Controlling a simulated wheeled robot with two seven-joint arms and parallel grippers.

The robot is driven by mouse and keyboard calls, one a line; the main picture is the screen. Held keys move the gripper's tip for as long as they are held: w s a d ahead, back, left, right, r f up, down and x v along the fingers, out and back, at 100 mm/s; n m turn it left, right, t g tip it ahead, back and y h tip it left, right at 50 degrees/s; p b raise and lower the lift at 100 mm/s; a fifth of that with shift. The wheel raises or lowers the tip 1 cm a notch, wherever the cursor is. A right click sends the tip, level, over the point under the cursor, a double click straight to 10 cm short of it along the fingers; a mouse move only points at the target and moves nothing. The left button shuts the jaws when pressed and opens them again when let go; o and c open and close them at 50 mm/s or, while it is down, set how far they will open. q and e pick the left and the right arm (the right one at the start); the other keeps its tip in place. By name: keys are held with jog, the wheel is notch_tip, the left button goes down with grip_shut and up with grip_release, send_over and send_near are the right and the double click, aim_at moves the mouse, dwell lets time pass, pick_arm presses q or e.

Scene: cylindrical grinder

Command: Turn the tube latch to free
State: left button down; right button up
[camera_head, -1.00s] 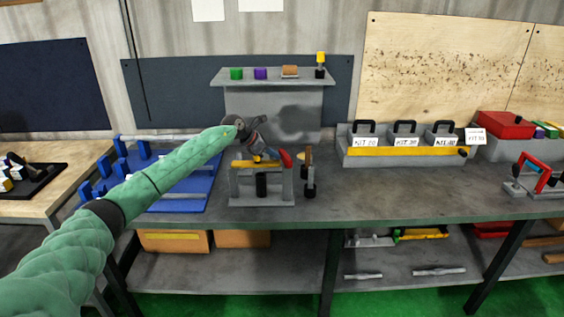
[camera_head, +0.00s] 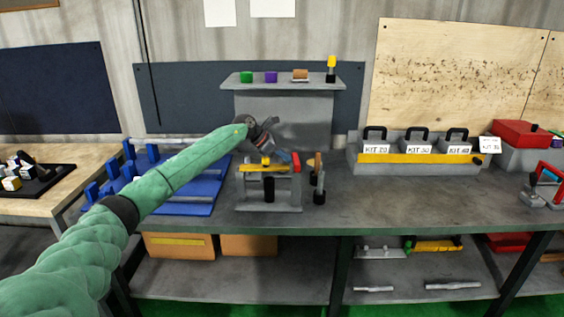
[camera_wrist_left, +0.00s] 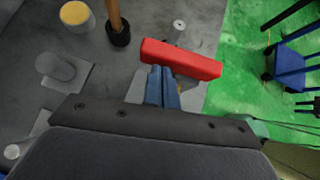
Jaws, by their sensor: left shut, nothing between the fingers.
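A grey fixture (camera_head: 270,206) with a yellow bar (camera_head: 262,168) across its top stands on the bench. A red bar (camera_head: 296,162), which looks like the latch handle, is at the fixture's right end. The red bar also shows in the left wrist view (camera_wrist_left: 180,59), just beyond the fingertips. My left gripper (camera_head: 284,157) is above the fixture, beside the red bar and partly covering it. Its blue-grey fingers (camera_wrist_left: 162,76) are shut and empty, with the tips close to the red bar; I cannot tell whether they touch. My right gripper is not in view.
A small post with a wooden handle (camera_head: 318,162) stands right of the fixture. A blue rack (camera_head: 190,208) is to the left. A grey shelf (camera_head: 285,86) with small coloured parts stands behind. A kit tray (camera_head: 420,168) is right; bare bench lies before it.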

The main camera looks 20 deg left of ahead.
pick_arm(q)
jog(key=shift+s, duration=0.1)
dwell(0.6)
jog(key=shift+s+d, duration=0.1)
jog(key=shift+s, duration=0.6)
